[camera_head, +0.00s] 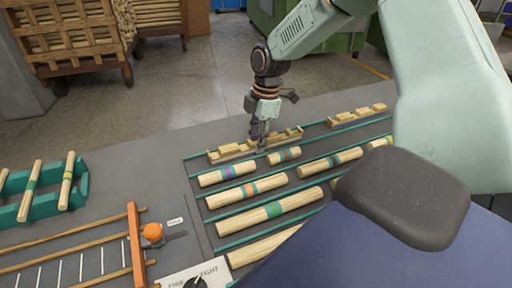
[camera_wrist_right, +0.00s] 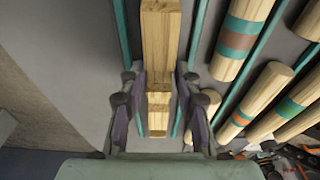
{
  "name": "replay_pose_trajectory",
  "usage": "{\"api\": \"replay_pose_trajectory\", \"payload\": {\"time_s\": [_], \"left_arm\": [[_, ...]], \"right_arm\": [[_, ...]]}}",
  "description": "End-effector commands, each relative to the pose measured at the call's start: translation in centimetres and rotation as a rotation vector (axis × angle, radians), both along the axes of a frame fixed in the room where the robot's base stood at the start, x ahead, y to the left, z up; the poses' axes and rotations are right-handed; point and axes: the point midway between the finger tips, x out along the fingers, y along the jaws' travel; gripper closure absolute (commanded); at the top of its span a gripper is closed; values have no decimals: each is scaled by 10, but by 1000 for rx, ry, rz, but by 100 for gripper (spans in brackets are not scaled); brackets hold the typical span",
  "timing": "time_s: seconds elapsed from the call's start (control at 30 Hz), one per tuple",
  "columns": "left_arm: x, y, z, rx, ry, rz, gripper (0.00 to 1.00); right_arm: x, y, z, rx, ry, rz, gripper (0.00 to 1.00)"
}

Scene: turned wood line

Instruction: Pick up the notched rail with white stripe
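A pale notched rail (camera_head: 232,153) lies in the far row of the grey rack, and my right gripper (camera_head: 262,138) is over it, pointing down. In the right wrist view the rail (camera_wrist_right: 160,45) runs lengthwise between the two fingers of the right gripper (camera_wrist_right: 160,118). The fingers stand apart with gaps on both sides of the wood, so the gripper is open. A second notched rail (camera_head: 357,115) lies farther right in the same row. I cannot make out a white stripe on either rail. My left gripper is not in view.
Round turned rods with coloured bands, such as one with a green band (camera_head: 270,211), lie in rows between teal dividers (camera_head: 235,237). A teal holder (camera_head: 80,188) with rods stands at left. A wooden frame (camera_head: 135,250) with an orange knob is near the front.

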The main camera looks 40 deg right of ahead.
Motion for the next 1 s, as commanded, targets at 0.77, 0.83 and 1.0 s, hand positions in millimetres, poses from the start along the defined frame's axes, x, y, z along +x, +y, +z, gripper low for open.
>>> {"api": "replay_pose_trajectory", "payload": {"time_s": [0.77,0.83,1.0], "left_arm": [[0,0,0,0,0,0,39],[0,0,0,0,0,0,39],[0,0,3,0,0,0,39]], "right_arm": [[1,0,1,0,-2,0,100],[1,0,1,0,-2,0,100],[1,0,10,1,-4,-1,100]]}}
